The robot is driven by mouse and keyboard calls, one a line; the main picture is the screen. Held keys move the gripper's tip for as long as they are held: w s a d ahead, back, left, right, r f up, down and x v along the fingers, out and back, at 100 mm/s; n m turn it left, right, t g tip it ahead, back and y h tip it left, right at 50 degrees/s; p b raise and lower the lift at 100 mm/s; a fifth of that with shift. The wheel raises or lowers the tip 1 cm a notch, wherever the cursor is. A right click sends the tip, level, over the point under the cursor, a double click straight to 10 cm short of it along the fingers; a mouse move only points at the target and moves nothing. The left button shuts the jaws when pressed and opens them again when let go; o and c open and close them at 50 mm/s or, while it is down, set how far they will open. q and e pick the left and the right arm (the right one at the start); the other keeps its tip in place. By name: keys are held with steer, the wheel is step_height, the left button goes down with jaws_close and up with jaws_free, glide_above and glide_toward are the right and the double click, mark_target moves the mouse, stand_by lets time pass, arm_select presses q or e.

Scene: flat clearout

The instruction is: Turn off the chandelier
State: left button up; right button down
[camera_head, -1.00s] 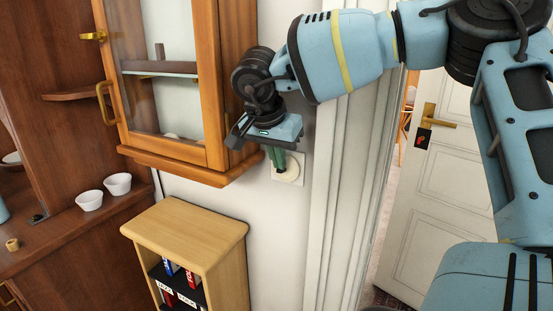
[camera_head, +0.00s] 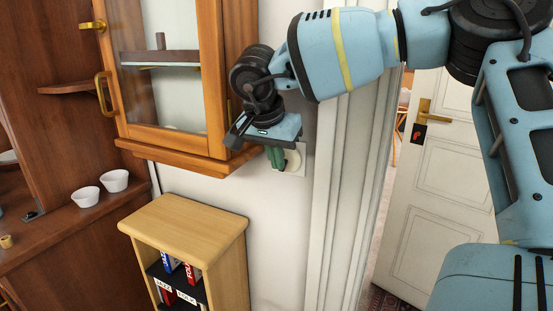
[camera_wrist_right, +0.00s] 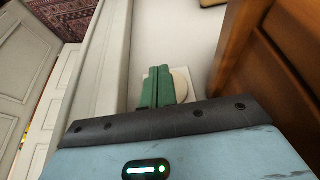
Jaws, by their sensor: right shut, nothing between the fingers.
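A cream wall switch (camera_head: 294,161) with a round knob on a square plate is on the white wall, between the wooden cabinet and the door frame. My right gripper (camera_head: 277,160) is at the switch, its green fingers shut and empty, overlapping the left part of the knob in the head view. In the right wrist view the shut green fingers (camera_wrist_right: 158,87) cover part of the round knob (camera_wrist_right: 181,84). I cannot tell whether they touch it. The chandelier is not in view. My left gripper is not in view.
A wall cabinet (camera_head: 178,152) with a glass door hangs close to the left of my right gripper. A low wooden shelf (camera_head: 185,222) with binders stands below. White bowls (camera_head: 114,181) sit on a ledge at left. A white door (camera_head: 440,200) stands ajar at right.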

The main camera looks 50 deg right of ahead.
steer(key=shift+r+p, duration=0.3)
steer(key=shift+r, duration=0.4)
steer(key=v, duration=0.7)
steer(key=shift+a+r, duration=0.2)
steer(key=shift+r, duration=0.15)
steer(key=shift+s, duration=0.1)
